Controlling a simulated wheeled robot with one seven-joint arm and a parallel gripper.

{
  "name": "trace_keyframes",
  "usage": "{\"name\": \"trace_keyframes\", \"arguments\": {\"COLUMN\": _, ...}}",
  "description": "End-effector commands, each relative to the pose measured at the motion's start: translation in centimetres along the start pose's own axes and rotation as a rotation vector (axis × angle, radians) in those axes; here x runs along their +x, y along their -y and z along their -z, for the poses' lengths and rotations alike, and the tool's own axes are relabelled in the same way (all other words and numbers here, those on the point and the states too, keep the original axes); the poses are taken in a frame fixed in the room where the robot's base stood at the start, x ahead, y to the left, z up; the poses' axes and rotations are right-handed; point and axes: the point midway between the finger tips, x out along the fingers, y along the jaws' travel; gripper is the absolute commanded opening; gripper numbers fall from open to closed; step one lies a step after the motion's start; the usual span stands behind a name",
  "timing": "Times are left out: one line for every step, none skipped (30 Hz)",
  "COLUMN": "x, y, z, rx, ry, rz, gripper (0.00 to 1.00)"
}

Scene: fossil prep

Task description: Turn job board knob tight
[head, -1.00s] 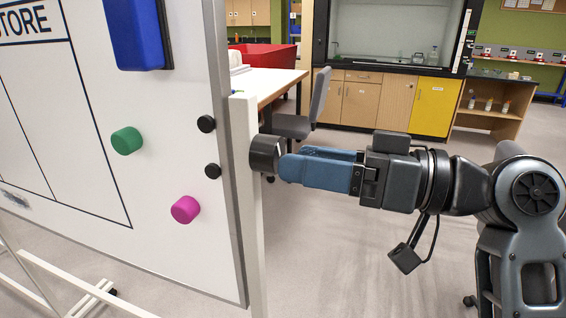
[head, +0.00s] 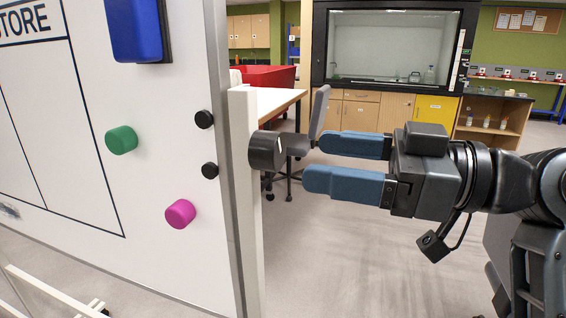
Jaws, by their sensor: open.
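The job board (head: 70,190) is a white panel on a wheeled frame at the left in the head view. Its black round knob (head: 266,151), with a pale line on its face, sits on the side of the white upright post (head: 243,205) at the board's right edge. My gripper (head: 325,162) is to the right of the knob. Its two blue fingers are apart and empty, and their tips point at the knob with a gap between.
A green magnet (head: 121,140), a pink magnet (head: 180,214), small black magnets and a blue holder (head: 137,28) are on the board. Behind stand a desk (head: 275,101) with a red tray (head: 268,77), a grey chair (head: 320,112) and a fume hood (head: 394,48).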

Motion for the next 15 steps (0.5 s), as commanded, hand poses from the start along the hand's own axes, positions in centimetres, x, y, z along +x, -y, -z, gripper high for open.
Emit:
{"name": "trace_keyframes", "arguments": {"x": 0.7, "y": 0.1, "z": 0.2, "rx": 0.002, "ry": 0.001, "rz": 0.004, "gripper": 0.74}}
{"name": "trace_keyframes", "arguments": {"x": 1.1, "y": 0.1, "z": 0.2, "rx": 0.003, "ry": 0.001, "rz": 0.004, "gripper": 0.74}}
{"name": "trace_keyframes", "arguments": {"x": 1.8, "y": 0.1, "z": 0.3, "rx": 0.003, "ry": 0.000, "rz": 0.004, "gripper": 0.74}}
{"name": "trace_keyframes", "arguments": {"x": 2.3, "y": 0.1, "z": 0.3, "rx": 0.003, "ry": 0.001, "rz": 0.004, "gripper": 0.74}}
{"name": "trace_keyframes", "arguments": {"x": 2.8, "y": 0.1, "z": 0.3, "rx": 0.004, "ry": 0.001, "rz": 0.004, "gripper": 0.74}}
{"name": "trace_keyframes", "arguments": {"x": 3.4, "y": 0.1, "z": 0.3, "rx": 0.004, "ry": 0.000, "rz": 0.004, "gripper": 0.74}}
{"name": "trace_keyframes", "arguments": {"x": 3.9, "y": 0.1, "z": 0.3, "rx": 0.004, "ry": 0.000, "rz": 0.004, "gripper": 0.74}}
{"name": "trace_keyframes", "arguments": {"x": 4.3, "y": 0.1, "z": 0.3, "rx": 0.004, "ry": 0.001, "rz": 0.004, "gripper": 0.74}}
{"name": "trace_keyframes", "arguments": {"x": 4.9, "y": 0.1, "z": 0.3, "rx": 0.004, "ry": 0.001, "rz": 0.004, "gripper": 0.74}}
{"name": "trace_keyframes", "arguments": {"x": 5.2, "y": 0.0, "z": 0.3, "rx": 0.005, "ry": 0.000, "rz": 0.003, "gripper": 0.74}}
{"name": "trace_keyframes", "arguments": {"x": 5.6, "y": 0.0, "z": 0.2, "rx": 0.005, "ry": 0.001, "rz": 0.003, "gripper": 0.74}}
{"name": "trace_keyframes", "arguments": {"x": 6.0, "y": 0.0, "z": 0.2, "rx": 0.004, "ry": 0.001, "rz": 0.002, "gripper": 0.74}}
{"name": "trace_keyframes", "arguments": {"x": 6.2, "y": 0.0, "z": 0.2, "rx": 0.004, "ry": 0.001, "rz": 0.002, "gripper": 0.74}}
{"name": "trace_keyframes", "arguments": {"x": 6.5, "y": 0.0, "z": 0.2, "rx": 0.005, "ry": 0.001, "rz": 0.002, "gripper": 0.74}}
{"name": "trace_keyframes", "arguments": {"x": 6.7, "y": 0.0, "z": 0.2, "rx": 0.005, "ry": 0.000, "rz": 0.002, "gripper": 0.74}}
